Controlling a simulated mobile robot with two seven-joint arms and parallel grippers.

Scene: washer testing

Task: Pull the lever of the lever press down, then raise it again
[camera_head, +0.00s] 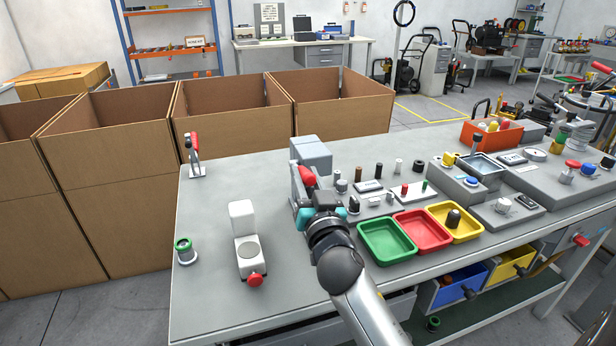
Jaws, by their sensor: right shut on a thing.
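The lever press (311,152) stands on the grey workbench near its middle, a grey block-shaped body behind my right gripper. Its lever has a red handle (307,176), which shows at the gripper's fingers. My right gripper (304,190) is shut on the lever, with my arm reaching in from the bottom of the view. The gripper and wrist hide the front and lower part of the press and most of the lever. My left gripper is not in view.
A white device with a red knob (246,240) stands to the left, with a green-topped cylinder (184,250) and a red-handled clamp (195,155) farther left. Green (371,254), red (410,246) and yellow (468,236) trays lie to the right. Open cardboard boxes (232,110) stand behind the bench.

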